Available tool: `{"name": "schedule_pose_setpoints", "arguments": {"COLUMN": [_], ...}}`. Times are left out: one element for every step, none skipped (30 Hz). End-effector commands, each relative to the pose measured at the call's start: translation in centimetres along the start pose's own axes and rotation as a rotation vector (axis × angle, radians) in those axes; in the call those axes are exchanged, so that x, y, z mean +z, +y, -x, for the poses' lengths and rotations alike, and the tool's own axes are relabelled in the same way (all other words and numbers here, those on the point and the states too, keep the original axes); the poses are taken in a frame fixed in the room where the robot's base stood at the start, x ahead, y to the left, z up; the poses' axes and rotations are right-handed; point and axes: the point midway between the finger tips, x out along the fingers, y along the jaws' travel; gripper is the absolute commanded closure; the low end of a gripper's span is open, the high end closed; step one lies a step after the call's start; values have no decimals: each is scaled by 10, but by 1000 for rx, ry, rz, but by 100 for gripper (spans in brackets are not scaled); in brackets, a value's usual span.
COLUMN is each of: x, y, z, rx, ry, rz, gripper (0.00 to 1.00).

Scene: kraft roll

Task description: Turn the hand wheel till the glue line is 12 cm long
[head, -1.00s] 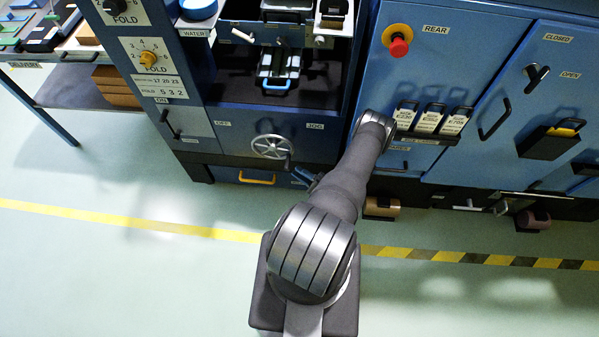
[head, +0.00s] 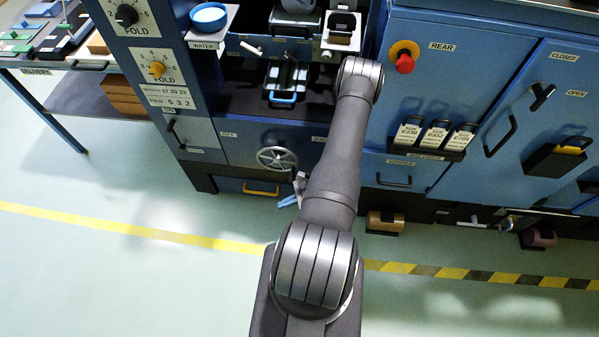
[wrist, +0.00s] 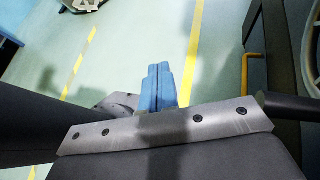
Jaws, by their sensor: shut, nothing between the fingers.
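The hand wheel (head: 277,160), a grey spoked wheel, is on the front of the blue machine, in the head view left of my forearm. My gripper shows in the head view (head: 287,202) as blue fingertips below and slightly right of the wheel, apart from it. In the wrist view my gripper's two blue fingers (wrist: 158,88) lie side by side, shut, with nothing between them and floor behind. My arm covers part of the machine front to the right of the wheel. I cannot make out a glue line in either view.
A yellow drawer handle (head: 260,190) is below the wheel; a yellow handle (wrist: 246,72) also shows in the wrist view. A water bowl (head: 208,16) and a blue-handled slide (head: 283,95) are above. The rear cabinet (head: 440,80) stands right.

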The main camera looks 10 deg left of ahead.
Motion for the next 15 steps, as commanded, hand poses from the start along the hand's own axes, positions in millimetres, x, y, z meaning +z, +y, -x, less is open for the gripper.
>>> {"name": "schedule_pose_setpoints", "arguments": {"x": [6, 9, 13, 16, 20, 24, 27, 31, 36, 40, 44, 49, 53, 58, 63], "y": [-11, -16, -22, -26, -30, -35, -39, -42, -47, -51, -54, -58, -61, -63, -66], "z": [16, 24, 33, 40, 48, 57, 64, 72, 82, 90, 98, 108, 116, 124, 134], "rx": [-22, -32, -45, -56, -67, -82, -93, -105, -122, -136, -151, -171, -187, -203, -224], "ry": [36, 56, 82, 100, 119, 144, 162, 180, 206, 225, 244, 270, 289, 306, 330], "rz": [-12, -24, -38, -48, -58, -72, -83, -93, -107, -119, -130, -146, -160, -171, -187], "gripper": [100, 100, 100, 100, 100, 100, 100, 100, 100, 100, 100, 100, 100, 100, 100]}}
